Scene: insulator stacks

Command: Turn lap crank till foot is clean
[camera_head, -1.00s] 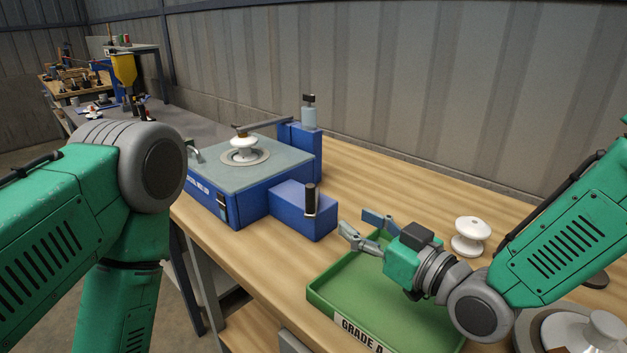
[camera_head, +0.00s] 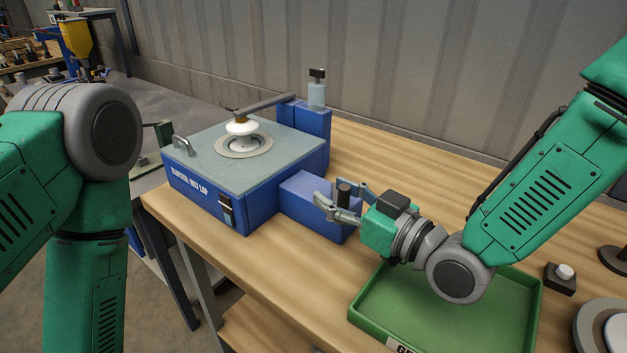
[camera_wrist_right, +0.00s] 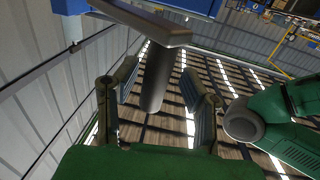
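The blue bench wet lap (camera_head: 203,196) stands on the wooden bench with a round disc (camera_head: 262,148) in its grey top. A white insulator (camera_head: 241,126) hangs under the lap's swing arm, over the disc. I cannot tell whether its foot touches the disc or is clean. The crank's dark upright handle (camera_head: 344,192) is at the front block. My right gripper (camera_head: 344,200) has its fingers apart on either side of the handle. In the right wrist view the grey handle (camera_wrist_right: 155,78) stands between the open fingers (camera_wrist_right: 152,100), with gaps on both sides. My left gripper is out of view.
A green tray (camera_head: 365,322) lies right of the lap near the bench's front edge. A small dark box with a white button (camera_head: 562,279) is farther right. A bottle (camera_head: 317,94) stands on the lap's rear post. The corrugated wall closes the back.

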